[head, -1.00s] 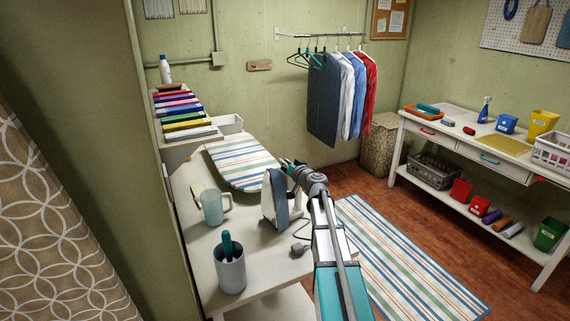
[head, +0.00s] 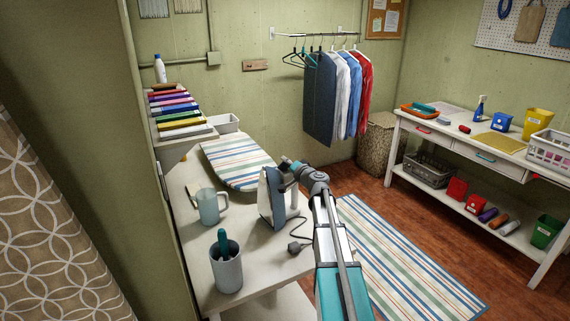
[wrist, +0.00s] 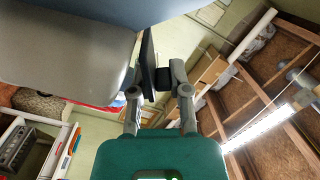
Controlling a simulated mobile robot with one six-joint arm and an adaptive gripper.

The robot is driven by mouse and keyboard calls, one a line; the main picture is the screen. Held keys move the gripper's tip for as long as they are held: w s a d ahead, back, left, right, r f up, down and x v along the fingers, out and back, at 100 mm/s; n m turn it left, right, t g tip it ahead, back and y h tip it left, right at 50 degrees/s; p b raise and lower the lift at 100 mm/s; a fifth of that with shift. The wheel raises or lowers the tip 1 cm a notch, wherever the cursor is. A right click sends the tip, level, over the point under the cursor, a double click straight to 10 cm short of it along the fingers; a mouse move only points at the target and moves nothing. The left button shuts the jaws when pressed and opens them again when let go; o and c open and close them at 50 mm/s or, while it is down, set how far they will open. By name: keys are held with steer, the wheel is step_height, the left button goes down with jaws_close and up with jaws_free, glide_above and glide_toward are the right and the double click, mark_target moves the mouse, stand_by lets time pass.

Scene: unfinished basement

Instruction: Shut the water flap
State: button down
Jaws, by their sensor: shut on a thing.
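My gripper (head: 287,168) is at the iron's upper end. In the wrist view, my gripper (wrist: 150,82) has its fingers closed around a thin dark plate, which looks like the water flap (wrist: 148,48). The flap stands out from the iron's body. Its hinge is hidden, and the flap is too small to make out in the head view.
A mug (head: 208,207) and a grey cup (head: 227,272) with a teal-handled tool stand left of the iron. A striped ironing board (head: 237,163) lies behind it. The iron's cord and plug (head: 296,247) lie to the right. A striped rug (head: 400,260) covers the floor.

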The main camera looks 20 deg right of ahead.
steer(key=shift+d+f+m, duration=0.2)
steer(key=shift+m, duration=0.6)
steer(key=c, duration=0.7)
jaws_free()
steer(key=shift+a+r, duration=0.1)
